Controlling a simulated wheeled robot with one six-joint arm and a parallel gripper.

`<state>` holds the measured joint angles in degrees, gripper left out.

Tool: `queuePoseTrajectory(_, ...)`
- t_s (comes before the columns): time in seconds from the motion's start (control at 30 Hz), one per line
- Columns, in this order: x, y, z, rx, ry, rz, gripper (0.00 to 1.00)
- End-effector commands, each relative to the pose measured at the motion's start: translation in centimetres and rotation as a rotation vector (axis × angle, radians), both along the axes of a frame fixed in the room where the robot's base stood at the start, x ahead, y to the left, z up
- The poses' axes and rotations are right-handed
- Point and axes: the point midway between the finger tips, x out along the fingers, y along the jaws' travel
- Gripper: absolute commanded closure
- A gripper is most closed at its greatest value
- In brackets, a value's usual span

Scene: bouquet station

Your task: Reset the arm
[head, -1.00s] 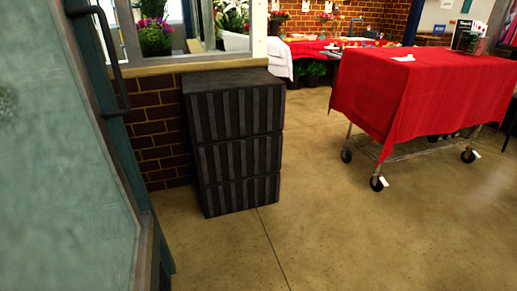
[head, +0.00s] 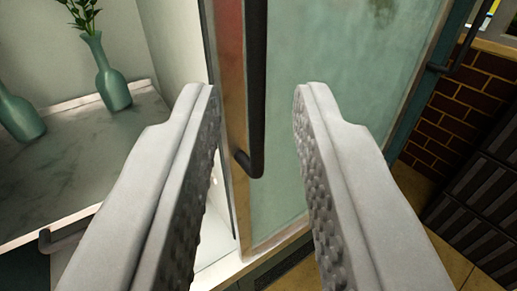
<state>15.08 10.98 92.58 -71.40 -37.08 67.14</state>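My gripper (head: 256,95) is in the lower middle of the head view, with its two grey fingers apart and nothing held between them. Between the fingers shows a dark vertical handle (head: 255,90) on the edge of a glass door (head: 340,90). The fingers straddle the handle in the picture. I cannot tell how far in front of it they are, and I see no contact.
At the left, a marble-like shelf (head: 95,150) bears two teal vases (head: 112,82), one with green stems. At the right, a second dark handle (head: 467,40), a brick wall (head: 455,120) and dark stacked crates (head: 480,200) stand close by.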

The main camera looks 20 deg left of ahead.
Motion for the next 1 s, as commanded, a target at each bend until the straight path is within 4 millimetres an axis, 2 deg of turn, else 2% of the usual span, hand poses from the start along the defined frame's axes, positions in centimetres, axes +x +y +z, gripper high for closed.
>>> queuePoseTrajectory(0.27, -0.1, 0.1, 0.1, 0.0, -0.002, -0.001, 0.76)
queuePoseTrajectory(0.43, -2.0, 0.8, 2.0, -0.003, -0.029, -0.026, 0.76)
queuePoseTrajectory(0.57, -5.4, 2.1, 4.6, -0.01, -0.067, -0.071, 0.76)
queuePoseTrajectory(0.73, -10.5, 3.4, 7.6, -0.014, -0.11, -0.138, 0.76)
queuePoseTrajectory(1.0, -19.0, 5.3, 10.5, -0.016, -0.144, -0.237, 0.76)
